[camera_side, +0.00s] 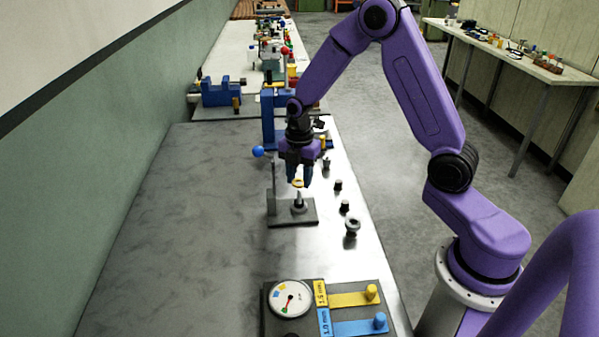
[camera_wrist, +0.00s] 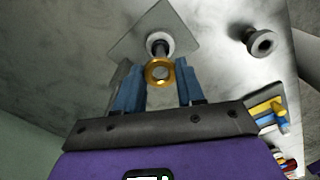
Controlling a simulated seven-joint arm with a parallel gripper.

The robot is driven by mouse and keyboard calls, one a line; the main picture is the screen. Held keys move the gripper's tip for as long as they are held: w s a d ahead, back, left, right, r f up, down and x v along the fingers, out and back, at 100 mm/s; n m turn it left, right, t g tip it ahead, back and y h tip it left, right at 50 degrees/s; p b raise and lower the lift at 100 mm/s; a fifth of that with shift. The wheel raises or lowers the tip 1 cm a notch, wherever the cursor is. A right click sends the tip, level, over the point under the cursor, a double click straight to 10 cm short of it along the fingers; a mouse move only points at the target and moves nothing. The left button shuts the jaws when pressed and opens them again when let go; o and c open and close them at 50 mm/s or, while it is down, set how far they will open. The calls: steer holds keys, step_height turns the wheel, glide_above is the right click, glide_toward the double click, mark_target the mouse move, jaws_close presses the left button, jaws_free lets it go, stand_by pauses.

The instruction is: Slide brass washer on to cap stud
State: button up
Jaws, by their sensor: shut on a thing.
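The brass washer (camera_wrist: 150,77) is a gold ring held between the blue fingertips of my gripper (camera_wrist: 160,76) in the wrist view. In the side view my gripper (camera_side: 299,178) points down with the washer (camera_side: 298,184) at its tips. The cap stud (camera_side: 299,204) stands upright on a dark square base plate (camera_side: 280,217), just below the washer, with a gap apparent. In the wrist view the stud (camera_wrist: 159,42) shows just beyond the washer, above it in the picture. Grey shows through the washer's hole; I cannot tell exactly how well they line up.
A thin post (camera_side: 273,186) rises from the plate's left side, close to my gripper. Several dark knobs stand right of the plate, including a larger flanged one (camera_side: 352,225). A gauge panel (camera_side: 290,299) with yellow and blue sliders lies in front. The bench's left is clear.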

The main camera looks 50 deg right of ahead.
steer(key=shift+f, duration=2.55)
steer(key=o, duration=1.1)
step_height(320, 180, up, 17)
steer(key=shift+r, duration=0.2)
